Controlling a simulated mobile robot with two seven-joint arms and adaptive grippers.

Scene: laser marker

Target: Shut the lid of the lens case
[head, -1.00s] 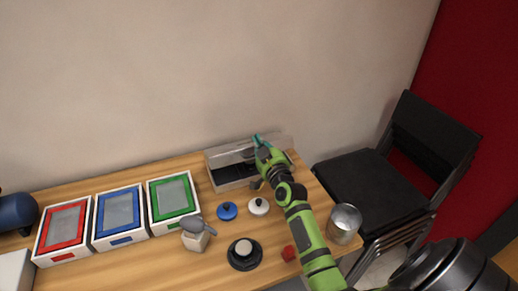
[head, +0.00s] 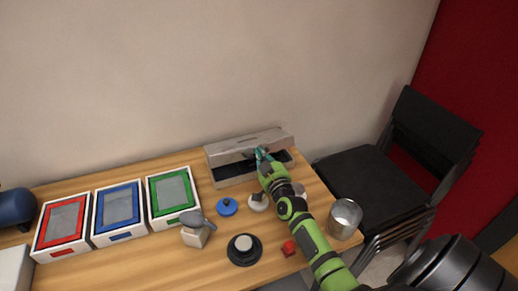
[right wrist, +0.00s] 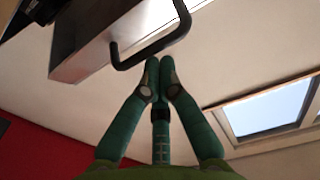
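The lens case (head: 232,171) is a long grey box at the back of the table against the wall. My right gripper (head: 262,154) is at the lid's front edge. In the right wrist view the fingers of my right gripper (right wrist: 160,66) are together, with nothing seen between them. Their tips are just by a black bar handle (right wrist: 152,50) on the lid (right wrist: 90,55); contact is unclear. My left gripper is not in view.
Red (head: 63,222), blue (head: 118,214) and green (head: 173,195) framed trays stand at the left. Blue (head: 227,207) and white knobbed discs (head: 258,203), a black round base (head: 244,251), a red block (head: 289,248) and a metal cup (head: 345,217) are nearby.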

